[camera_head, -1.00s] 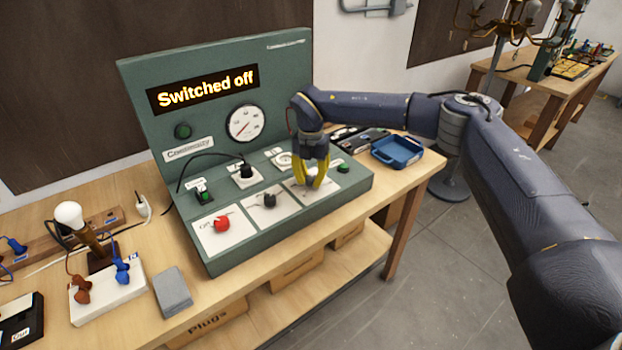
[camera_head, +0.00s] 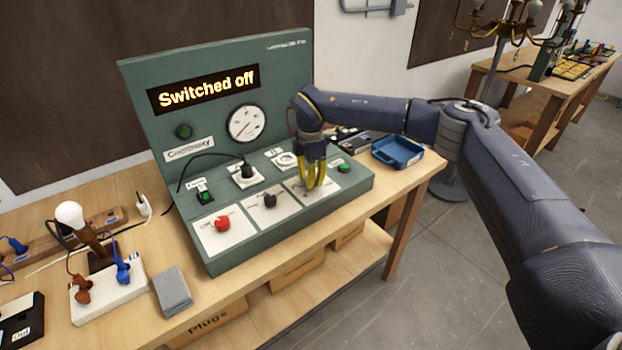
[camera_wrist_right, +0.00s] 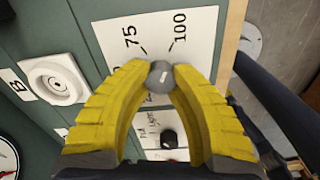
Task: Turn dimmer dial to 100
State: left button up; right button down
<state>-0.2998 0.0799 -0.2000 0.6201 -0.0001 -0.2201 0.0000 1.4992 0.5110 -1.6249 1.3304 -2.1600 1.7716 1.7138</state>
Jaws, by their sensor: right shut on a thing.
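The dimmer dial (camera_wrist_right: 160,76) is a small grey round knob with a short white mark, seen in the right wrist view. It sits on a white scale card (camera_wrist_right: 112,38) printed with 75 and 100. My right gripper (camera_wrist_right: 160,75) has its yellow fingers shut on the knob, one on each side. In the head view the right gripper (camera_head: 314,188) points down at the right-hand card of the green test panel (camera_head: 220,60), and its fingers hide the dial. I cannot tell exactly which number the white mark points at. My left gripper is out of view.
The panel display (camera_head: 207,88) reads "Switched off". A red knob (camera_head: 222,223) and a black knob (camera_head: 270,200) sit on cards to the left, with a green button (camera_head: 344,168) close on the right. A blue tray (camera_head: 397,151) stands at the bench's right end.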

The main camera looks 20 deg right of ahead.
jog(key=shift+a+f+m, duration=0.1)
jog(key=shift+m, duration=0.5)
jog(key=c, duration=1.1)
grip_release()
jog(key=shift+o, duration=0.2)
notch_tip(320, 180, up, 12)
